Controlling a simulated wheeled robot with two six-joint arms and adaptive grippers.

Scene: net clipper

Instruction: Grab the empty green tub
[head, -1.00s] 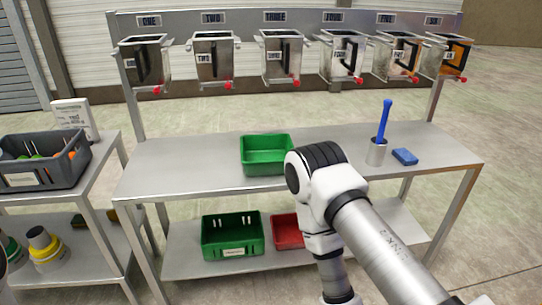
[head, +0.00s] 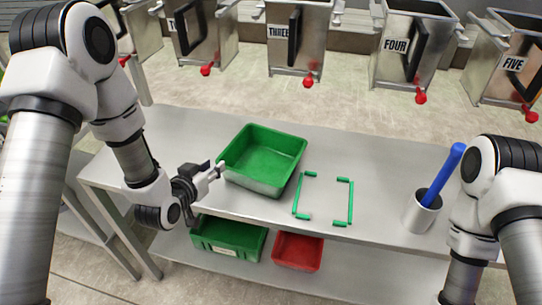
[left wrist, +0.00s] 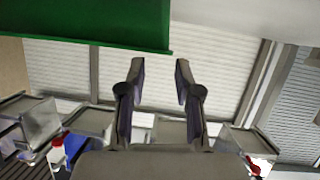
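The empty green tub (head: 262,158) sits on the metal table, left of the middle in the head view. Its green wall (left wrist: 85,22) fills the upper left of the left wrist view. My left gripper (head: 217,170) is at the tub's left side, close to its near-left wall. In the left wrist view its two fingers (left wrist: 159,68) are apart with nothing between them, and the tub is beyond the tips. Whether a finger touches the tub cannot be told. My right arm comes in at the right; its gripper is out of view.
Green corner marks (head: 323,199) outline a bare patch right of the tub. A metal cup (head: 421,214) with a blue-handled tool stands further right. Numbered metal hoppers (head: 297,38) hang behind. Another green tub (head: 228,238) and a red tub (head: 297,249) are on the lower shelf.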

